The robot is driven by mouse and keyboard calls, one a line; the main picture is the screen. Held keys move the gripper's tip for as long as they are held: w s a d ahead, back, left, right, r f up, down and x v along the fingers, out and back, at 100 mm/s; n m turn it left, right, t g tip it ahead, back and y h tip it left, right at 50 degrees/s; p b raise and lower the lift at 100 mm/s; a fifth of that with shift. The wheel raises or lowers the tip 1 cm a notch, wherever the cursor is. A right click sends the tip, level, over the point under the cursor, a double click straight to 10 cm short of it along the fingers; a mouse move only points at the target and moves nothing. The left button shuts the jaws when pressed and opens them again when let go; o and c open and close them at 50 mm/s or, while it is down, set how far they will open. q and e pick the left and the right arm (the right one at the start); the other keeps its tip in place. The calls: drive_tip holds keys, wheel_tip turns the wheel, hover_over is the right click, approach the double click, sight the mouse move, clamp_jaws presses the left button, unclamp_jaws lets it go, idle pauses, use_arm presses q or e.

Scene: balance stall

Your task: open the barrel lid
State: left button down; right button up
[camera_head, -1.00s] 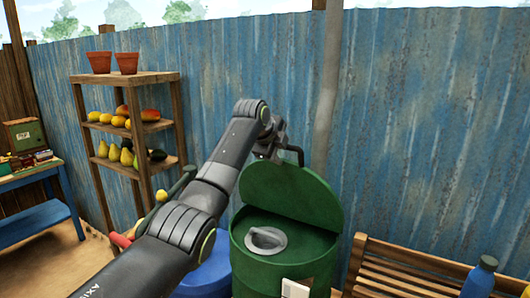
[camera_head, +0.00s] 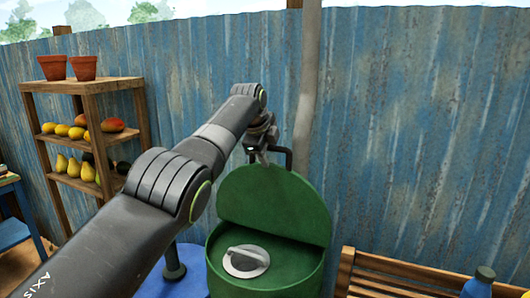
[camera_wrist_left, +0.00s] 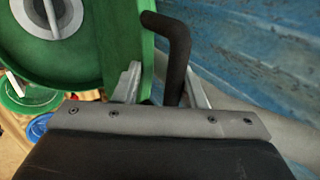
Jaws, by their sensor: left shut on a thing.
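The green barrel (camera_head: 305,268) stands low in the middle of the head view. Its green lid (camera_head: 275,208) is raised and leans up at the back, open. My left gripper (camera_head: 264,152) is at the lid's upper edge, shut on its dark bent handle (camera_head: 287,154). In the left wrist view the handle (camera_wrist_left: 179,45) runs down between the fingers of my gripper (camera_wrist_left: 163,92); its lower end is hidden. A grey round fitting (camera_head: 246,261) with a bar shows inside the barrel's top. My right gripper is not in view.
A blue corrugated wall (camera_head: 420,130) with a grey pipe (camera_head: 308,90) stands close behind the barrel. A wooden slatted bench (camera_head: 395,277) with a blue bottle (camera_head: 480,284) is at right. A fruit shelf (camera_head: 90,85) is at left. A blue object (camera_head: 188,272) stands beside the barrel.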

use_arm(q)
drive_tip(key=shift+s+d+f, duration=0.1)
drive_tip(key=shift+f, duration=0.5)
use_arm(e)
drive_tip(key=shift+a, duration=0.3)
use_arm(q)
drive_tip(key=c, duration=1.4)
unclamp_jaws()
drive_tip(key=shift+w+d+f, duration=0.1)
drive_tip(key=shift+w+f, duration=0.05)
drive_tip(key=shift+w, duration=0.2)
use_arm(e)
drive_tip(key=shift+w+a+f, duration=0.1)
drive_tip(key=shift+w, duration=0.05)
use_arm(q)
drive_tip(key=shift+s, duration=0.1)
